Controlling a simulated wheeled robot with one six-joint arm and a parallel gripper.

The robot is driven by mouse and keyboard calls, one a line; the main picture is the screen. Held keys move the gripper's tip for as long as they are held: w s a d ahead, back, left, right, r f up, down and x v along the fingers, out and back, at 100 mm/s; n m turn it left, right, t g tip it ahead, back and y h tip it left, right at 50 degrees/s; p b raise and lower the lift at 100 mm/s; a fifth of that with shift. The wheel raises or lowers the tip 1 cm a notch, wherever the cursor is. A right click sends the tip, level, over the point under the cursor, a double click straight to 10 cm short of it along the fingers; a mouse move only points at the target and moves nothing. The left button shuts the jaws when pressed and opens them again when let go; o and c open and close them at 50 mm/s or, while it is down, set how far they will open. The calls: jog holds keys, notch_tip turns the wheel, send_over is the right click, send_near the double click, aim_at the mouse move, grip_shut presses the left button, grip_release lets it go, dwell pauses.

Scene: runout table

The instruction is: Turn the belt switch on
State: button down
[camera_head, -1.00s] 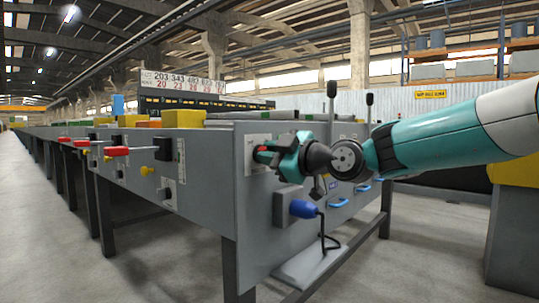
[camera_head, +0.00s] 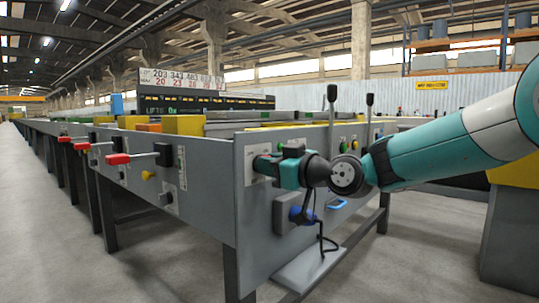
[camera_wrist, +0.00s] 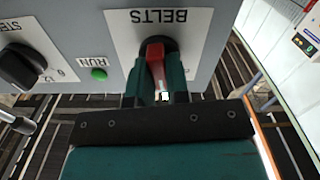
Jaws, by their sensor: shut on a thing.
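The belt switch shows in the wrist view as a red handle (camera_wrist: 155,52) on a round black base, on a white plate (camera_wrist: 190,20) lettered BELTS, upside down in this view. My gripper (camera_wrist: 160,78) has one teal finger on each side of the red handle and is shut on it. In the head view my gripper (camera_head: 266,166) reaches the white switch plate (camera_head: 250,165) on the end panel of the runout table (camera_head: 210,190). The red handle is hidden behind my fingers there.
A green RUN button (camera_wrist: 99,74) and a black STEP dial (camera_wrist: 20,66) sit beside the plate in the wrist view. A blue plug (camera_head: 298,214) with a cable is below my gripper. Red-handled levers (camera_head: 118,159) stick out along the table's left side.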

jog(key=m+p, duration=0.6)
jog(key=m, duration=0.1)
jog(key=m+p, duration=0.3)
jog(key=m, duration=0.1)
jog(key=shift+w+d+r, duration=0.1)
jog(key=shift+w+d, duration=0.15)
dwell(0.4)
jog(key=c, duration=1.1)
grip_release()
jog(key=v, duration=1.7)
jog(key=shift+s+p, duration=0.2)
jog(key=shift+p, duration=0.1)
jog(key=shift+d, duration=0.1)
